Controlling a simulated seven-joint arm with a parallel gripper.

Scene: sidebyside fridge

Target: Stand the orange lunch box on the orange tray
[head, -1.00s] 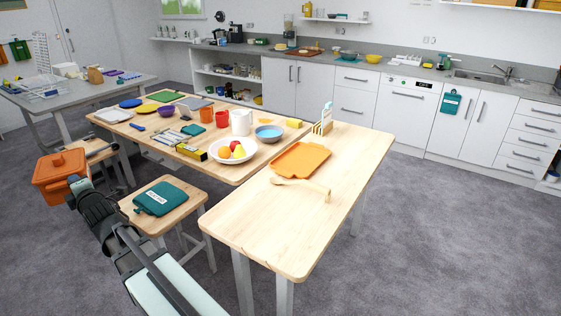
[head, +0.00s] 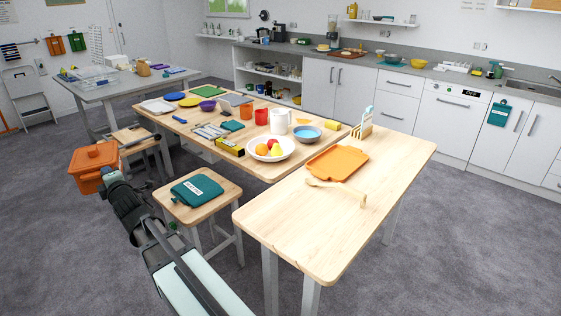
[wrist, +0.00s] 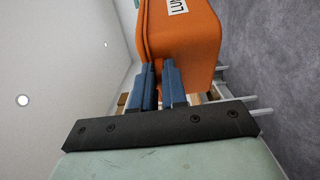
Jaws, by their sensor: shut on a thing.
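The orange lunch box (head: 93,168) is at the left in the head view, held up in the air at the end of my arm. It fills the upper middle of the wrist view (wrist: 185,45), where part of a white label shows at the top edge. My gripper (wrist: 162,72) is shut on the lunch box, with its two blue fingers close together at the box's near side. The orange tray (head: 337,163) lies flat on the near wooden table, well to the right of my gripper. Its flat top looks bare.
A wooden utensil (head: 338,190) lies on the near table (head: 310,230) just in front of the tray. A rack (head: 362,124) stands behind it. The table's front part is clear. A stool with a teal pouch (head: 197,190) and a fruit bowl (head: 270,149) lie between my gripper and the tray.

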